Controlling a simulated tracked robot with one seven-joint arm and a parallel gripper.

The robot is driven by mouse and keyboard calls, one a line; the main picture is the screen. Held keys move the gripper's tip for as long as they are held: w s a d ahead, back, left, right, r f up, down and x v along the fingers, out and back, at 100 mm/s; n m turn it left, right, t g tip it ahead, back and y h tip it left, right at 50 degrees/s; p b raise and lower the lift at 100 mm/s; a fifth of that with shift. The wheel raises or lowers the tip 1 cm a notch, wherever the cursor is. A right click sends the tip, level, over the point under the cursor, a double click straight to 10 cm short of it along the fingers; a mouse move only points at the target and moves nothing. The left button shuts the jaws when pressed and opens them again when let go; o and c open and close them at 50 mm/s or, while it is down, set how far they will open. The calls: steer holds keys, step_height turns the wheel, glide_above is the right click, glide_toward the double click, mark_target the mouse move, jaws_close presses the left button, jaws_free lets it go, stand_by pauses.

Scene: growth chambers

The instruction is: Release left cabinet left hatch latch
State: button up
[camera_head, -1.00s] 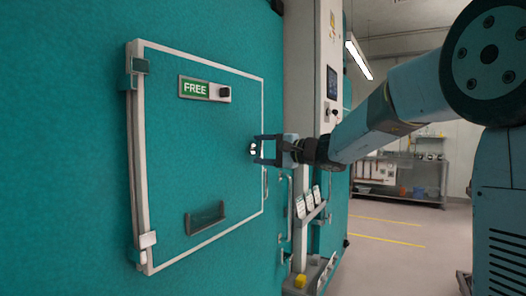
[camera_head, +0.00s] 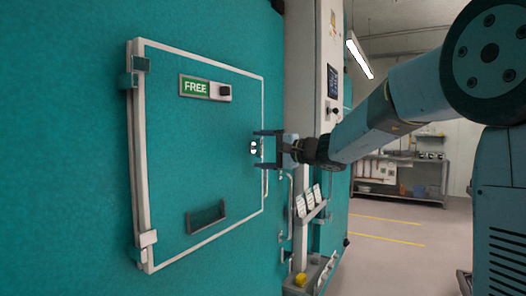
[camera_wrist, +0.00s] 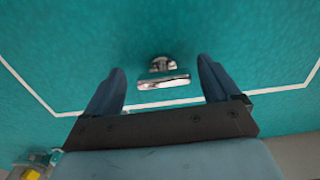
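The left hatch (camera_head: 170,150) is a teal panel with a white edge, lying flush in the teal cabinet wall. Its latch (camera_head: 253,148) is a small shiny metal piece near the hatch's right edge. In the wrist view the latch (camera_wrist: 164,82) is a silver bar on a short mount, close to the white edge line. My gripper (camera_head: 256,150) is open in front of the latch. In the wrist view its two blue fingers (camera_wrist: 162,70) stand left and right of the latch, with a gap on each side. No contact shows.
A pale column (camera_head: 305,90) with a holder rack stands right of the hatch. Open floor lies further right.

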steer(key=shift+d, duration=0.1)
steer(key=v, duration=1.3)
steer(key=shift+s+d, duration=0.2)
steer(key=shift+d, duration=0.05)
